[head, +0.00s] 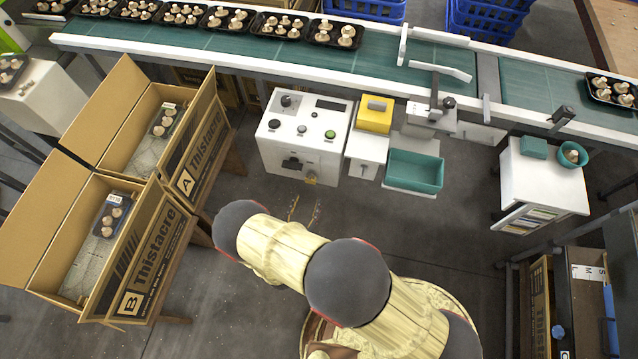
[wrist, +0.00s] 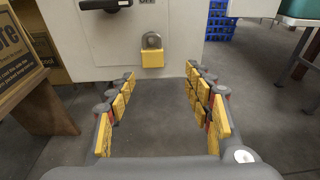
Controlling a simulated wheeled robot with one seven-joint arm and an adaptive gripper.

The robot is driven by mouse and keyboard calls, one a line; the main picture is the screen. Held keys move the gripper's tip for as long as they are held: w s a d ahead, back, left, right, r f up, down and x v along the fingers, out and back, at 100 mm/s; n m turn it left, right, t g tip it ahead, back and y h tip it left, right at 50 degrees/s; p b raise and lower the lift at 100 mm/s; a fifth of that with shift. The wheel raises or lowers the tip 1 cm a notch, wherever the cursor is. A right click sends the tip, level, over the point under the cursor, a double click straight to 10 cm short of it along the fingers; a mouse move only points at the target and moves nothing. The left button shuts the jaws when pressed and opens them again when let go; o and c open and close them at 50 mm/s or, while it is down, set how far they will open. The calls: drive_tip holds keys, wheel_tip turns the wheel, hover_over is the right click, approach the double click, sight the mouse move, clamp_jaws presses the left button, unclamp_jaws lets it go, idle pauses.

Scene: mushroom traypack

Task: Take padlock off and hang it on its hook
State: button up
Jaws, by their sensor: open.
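The padlock (wrist: 152,59) has a yellow body and a grey shackle. It hangs upright at the lower edge of the white control box (wrist: 85,40), beside a black rotary handle (wrist: 106,5) and an "OFF" label. In the head view the padlock (head: 311,178) is small, at the lower front of the control box (head: 305,150). My gripper (wrist: 160,76) is open and empty, its yellow-padded fingers on either side below the padlock, apart from it. A small dark mark on the white panel (head: 365,168) right of the box may be a hook; I cannot tell.
Thistacre cartons (head: 150,265) stand at the left, close to my arm. A yellow box (head: 373,115) and a teal bin (head: 415,172) are right of the control box. The conveyor (head: 200,52) runs behind. Floor in front of the box is clear.

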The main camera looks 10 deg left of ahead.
sight(310, 181)
drive_tip(key=shift+w+a+b, duration=0.2)
drive_tip(key=shift+w+b, duration=1.5)
drive_tip(key=shift+w, duration=2.35)
drive_tip(key=shift+c, duration=1)
drive_tip(key=c, duration=1.1)
drive_tip(key=shift+a+r, duration=0.1)
drive_tip(key=shift+r, duration=0.2)
